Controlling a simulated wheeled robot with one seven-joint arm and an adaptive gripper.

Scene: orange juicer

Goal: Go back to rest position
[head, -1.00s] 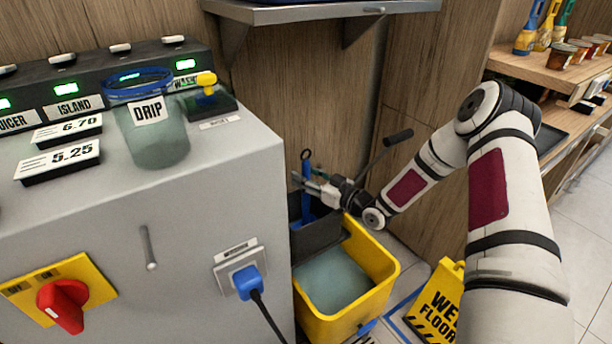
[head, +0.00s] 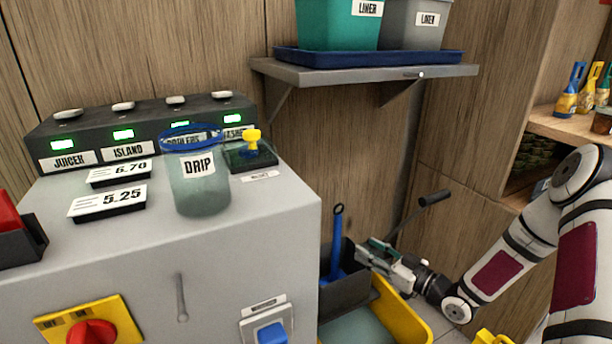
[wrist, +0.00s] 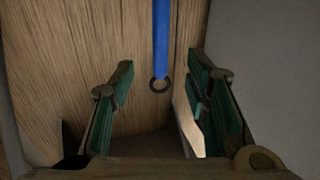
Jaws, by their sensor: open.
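My gripper (head: 372,248) is open and empty in the head view, at the lower right, above the yellow mop bucket. In the wrist view my gripper (wrist: 160,95) shows its two green-padded fingers wide apart with nothing between them. A blue handle with a ring end (head: 337,235) stands upright just left of the fingers in the head view. The blue handle (wrist: 161,40) also shows beyond the fingertips in the wrist view, apart from them.
The grey counter (head: 260,215) with the DRIP container (head: 200,185) stands left of my gripper. The yellow bucket (head: 405,310) is below. A wall shelf (head: 370,73) with bins hangs above. A dark-gripped lever (head: 433,198) rises behind my gripper.

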